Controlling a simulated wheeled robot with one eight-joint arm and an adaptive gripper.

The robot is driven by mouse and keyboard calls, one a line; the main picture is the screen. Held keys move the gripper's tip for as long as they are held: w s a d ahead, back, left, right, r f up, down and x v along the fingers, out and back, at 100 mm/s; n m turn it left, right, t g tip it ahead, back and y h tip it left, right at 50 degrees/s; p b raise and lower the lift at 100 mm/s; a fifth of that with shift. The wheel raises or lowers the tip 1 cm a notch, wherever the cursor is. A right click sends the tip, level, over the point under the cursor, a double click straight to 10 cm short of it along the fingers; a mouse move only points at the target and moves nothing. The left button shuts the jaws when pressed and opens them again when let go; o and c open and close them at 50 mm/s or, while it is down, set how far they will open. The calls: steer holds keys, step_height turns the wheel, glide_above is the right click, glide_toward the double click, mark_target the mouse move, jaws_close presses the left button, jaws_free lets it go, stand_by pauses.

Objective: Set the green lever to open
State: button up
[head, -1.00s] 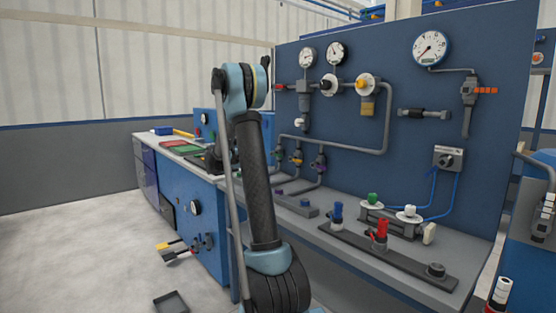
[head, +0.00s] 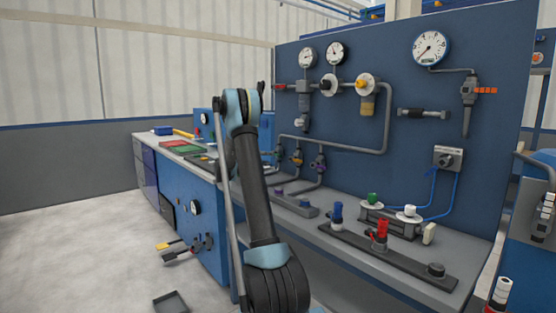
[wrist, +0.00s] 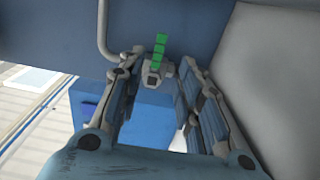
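The green lever (wrist: 160,50) shows in the wrist view as a segmented green handle pointing up from a grey valve body (wrist: 154,76) in front of a blue panel. My gripper (wrist: 159,70) is open, with one finger to the left and one to the right of the valve body. The lever stands a little beyond the fingertips, between them in the picture. I cannot tell whether either finger touches the valve. In the head view I cannot make out the green lever, and my arm hides the gripper.
A grey pipe (wrist: 104,35) bends down close to the left finger. In the head view, a blue panel (head: 400,150) carries gauges, pipes and an orange lever (head: 485,91). A grey bench (head: 455,245) with fittings stands below it. The floor at left is mostly clear.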

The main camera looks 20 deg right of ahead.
mark_target(278, 155)
steer(key=x, duration=1)
steer(key=shift+d, duration=0.15)
jaws_close()
